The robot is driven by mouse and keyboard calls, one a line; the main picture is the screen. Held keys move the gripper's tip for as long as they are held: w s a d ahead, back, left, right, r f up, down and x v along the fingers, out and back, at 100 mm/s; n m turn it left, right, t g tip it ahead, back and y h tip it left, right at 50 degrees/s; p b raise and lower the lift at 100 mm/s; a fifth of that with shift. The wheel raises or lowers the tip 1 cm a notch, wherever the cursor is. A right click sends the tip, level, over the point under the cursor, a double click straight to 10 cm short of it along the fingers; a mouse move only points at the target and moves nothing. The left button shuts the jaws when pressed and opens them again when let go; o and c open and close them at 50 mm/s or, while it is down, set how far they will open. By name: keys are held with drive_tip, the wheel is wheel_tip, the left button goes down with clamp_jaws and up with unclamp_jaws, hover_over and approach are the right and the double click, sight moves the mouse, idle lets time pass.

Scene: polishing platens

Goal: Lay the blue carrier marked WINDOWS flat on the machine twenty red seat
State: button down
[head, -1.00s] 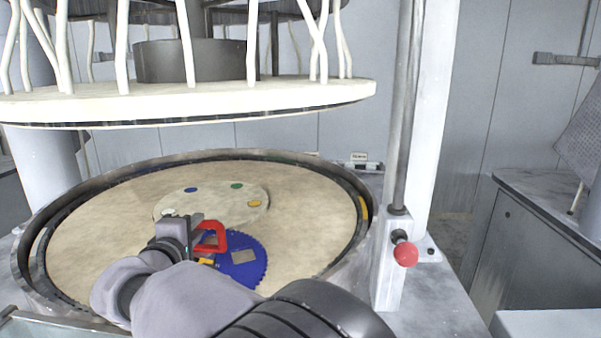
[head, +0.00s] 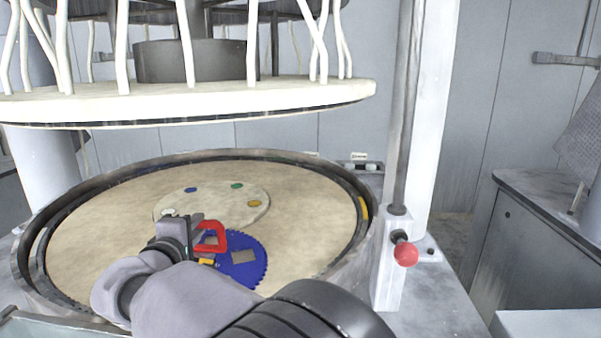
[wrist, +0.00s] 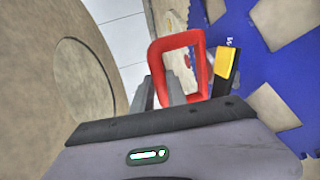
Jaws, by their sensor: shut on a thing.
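The blue toothed carrier (head: 244,272) shows over the front part of the beige platen (head: 100,215). Pale window openings show in it, and it fills the right side of the wrist view (wrist: 240,30). My gripper (head: 195,232) is shut on a red loop handle (head: 222,238) at the carrier's left side. The handle also shows between the fingers in the wrist view (wrist: 202,70), with a yellow piece (wrist: 226,72) beside it. I cannot tell whether the carrier touches the platen. Its WINDOWS marking is not readable. No red seat mark is visible; my arm covers part of the platen.
The central disc (head: 215,205) bears blue, green, yellow and whitish spots. A raised rim (head: 350,180) surrounds the platen. The thick upper plate (head: 200,100) hangs above. A post with a red knob (head: 405,255) stands at right. The platen's right side is clear.

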wheel_tip(320, 180, up, 7)
drive_tip(key=p, duration=0.3)
drive_tip(key=shift+p, duration=0.4)
idle(1.0)
drive_tip(key=shift+r, duration=0.1)
